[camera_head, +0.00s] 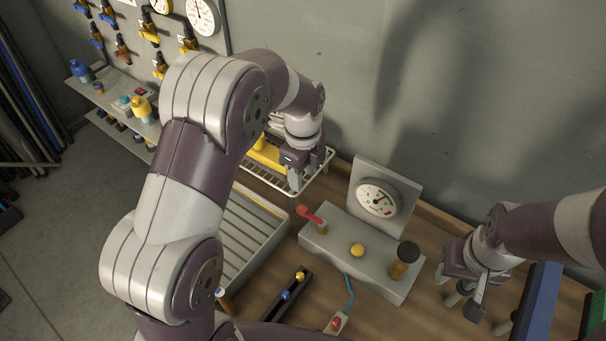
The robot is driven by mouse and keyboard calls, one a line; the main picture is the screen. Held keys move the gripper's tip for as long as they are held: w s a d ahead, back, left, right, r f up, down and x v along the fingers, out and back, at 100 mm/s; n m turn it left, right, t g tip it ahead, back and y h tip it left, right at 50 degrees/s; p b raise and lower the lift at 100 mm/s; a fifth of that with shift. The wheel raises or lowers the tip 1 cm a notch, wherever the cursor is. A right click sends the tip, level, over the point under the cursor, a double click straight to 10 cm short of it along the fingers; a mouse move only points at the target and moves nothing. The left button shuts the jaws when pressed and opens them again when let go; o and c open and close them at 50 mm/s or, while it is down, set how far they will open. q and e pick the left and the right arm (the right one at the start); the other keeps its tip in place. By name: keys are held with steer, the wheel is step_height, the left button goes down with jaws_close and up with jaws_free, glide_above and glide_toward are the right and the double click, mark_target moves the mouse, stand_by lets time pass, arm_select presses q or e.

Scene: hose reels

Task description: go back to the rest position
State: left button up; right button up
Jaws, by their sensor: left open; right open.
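My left arm comes in from the lower left and reaches over the workbench. My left gripper (297,174) points down at a white wire rack (318,166), beside a yellow object in it. My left gripper is open, and I see nothing held in it. My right arm enters from the right edge. My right gripper (470,297) points down over the right part of the bench, right of the grey box. It is open, with nothing visible between its fingers.
A grey box (340,247) with a red lever, yellow button, dark-capped knob and gauge (376,198) stands mid-bench. A ribbed grey tray (235,238) lies left. A blue block (537,300) stands right of my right gripper. Valves and gauges (203,17) hang on the back panel.

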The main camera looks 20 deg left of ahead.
arm_select(q)
steer(key=shift+r, duration=0.2)
stand_by(0.3)
steer(key=s+a+n, duration=0.2)
steer(key=s+n, duration=0.6)
steer(key=n, duration=0.3)
steer(key=s+a+n+t+b, duration=0.1)
steer(key=s+n, duration=0.7)
steer(key=n, duration=0.3)
steer(key=shift+s+a, duration=0.2)
steer(key=shift+a, duration=0.2)
steer(key=shift+s, duration=0.1)
